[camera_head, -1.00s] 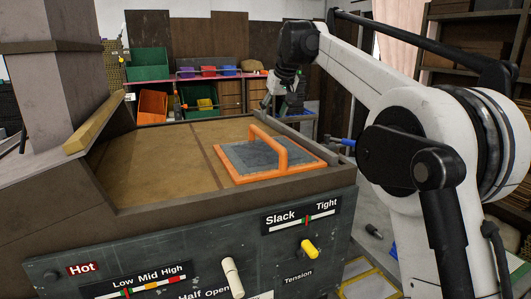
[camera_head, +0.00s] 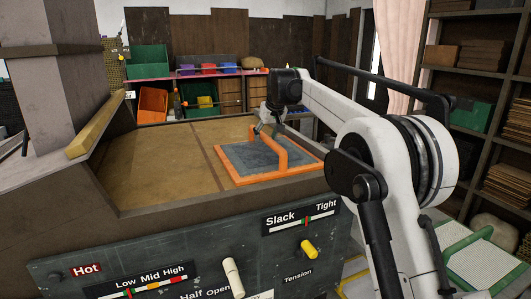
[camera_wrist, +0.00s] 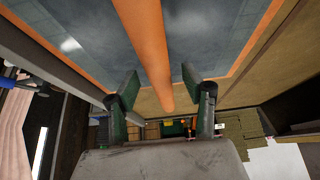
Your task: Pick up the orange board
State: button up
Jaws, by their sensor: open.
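The orange board (camera_head: 240,160) is a grey slab with an orange rim and an orange arched handle (camera_head: 267,151). It lies flat on the right part of the brown worktop. My gripper (camera_head: 265,129) is at the far end of the handle in the head view. In the wrist view my gripper (camera_wrist: 158,80) is open, with one finger on each side of the orange handle (camera_wrist: 145,40). The handle runs between the fingers, and I cannot tell whether either finger touches it. The board's grey face (camera_wrist: 215,35) fills the upper part of that view.
The worktop (camera_head: 150,170) has raised wooden edges, and its left part is clear. A yellow bar (camera_head: 95,132) lies on its left edge. A front panel (camera_head: 180,265) carries a white lever and a yellow knob. Shelves and colored bins stand behind.

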jog(key=shift+x, duration=0.75)
grip_shut()
